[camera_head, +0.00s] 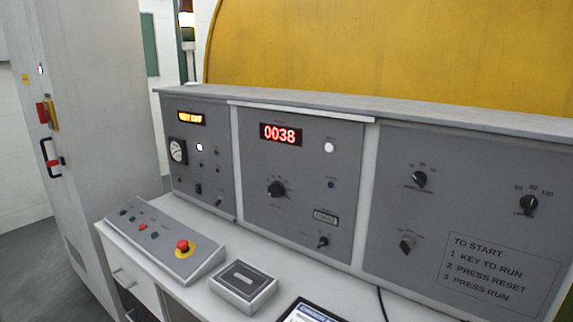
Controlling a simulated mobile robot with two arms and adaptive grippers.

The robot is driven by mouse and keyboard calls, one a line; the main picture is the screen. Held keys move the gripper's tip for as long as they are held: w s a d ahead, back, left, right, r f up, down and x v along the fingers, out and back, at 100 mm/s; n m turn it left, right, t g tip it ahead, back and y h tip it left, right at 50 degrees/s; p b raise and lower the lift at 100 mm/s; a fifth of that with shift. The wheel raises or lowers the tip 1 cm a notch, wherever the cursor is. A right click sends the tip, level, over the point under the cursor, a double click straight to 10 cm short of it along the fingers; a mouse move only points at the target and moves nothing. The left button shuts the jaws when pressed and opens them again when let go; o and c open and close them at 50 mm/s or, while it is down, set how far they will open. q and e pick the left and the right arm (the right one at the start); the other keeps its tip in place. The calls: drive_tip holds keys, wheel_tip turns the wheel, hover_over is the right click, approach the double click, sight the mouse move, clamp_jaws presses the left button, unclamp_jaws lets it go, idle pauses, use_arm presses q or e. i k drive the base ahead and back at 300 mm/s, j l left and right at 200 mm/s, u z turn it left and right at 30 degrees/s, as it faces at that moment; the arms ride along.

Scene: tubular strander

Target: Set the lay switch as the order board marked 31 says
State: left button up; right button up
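The right panel (400,275) of the grey console carries a black rotary knob (528,204) at its upper right. Numbers that look like 60, 80 and 100 sit above this knob, and a small label that may read LAY sits below it. I cannot tell surely which number its pointer faces. A second black knob (420,179) is to its left, and a third knob (406,244) is lower down; their labels are too small to read. No board marked 31 can be made out. Neither of my grippers is in view.
The middle panel has a red display (281,134) reading 0038 and a large knob (276,189). A sloped button box (150,235) with a red emergency button (183,246), a small grey box (243,285) and a partly cut-off screen (311,313) occupy the desk.

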sight(529, 202)
drive_tip(key=k+z, duration=0.2)
drive_tip(key=z, duration=1)
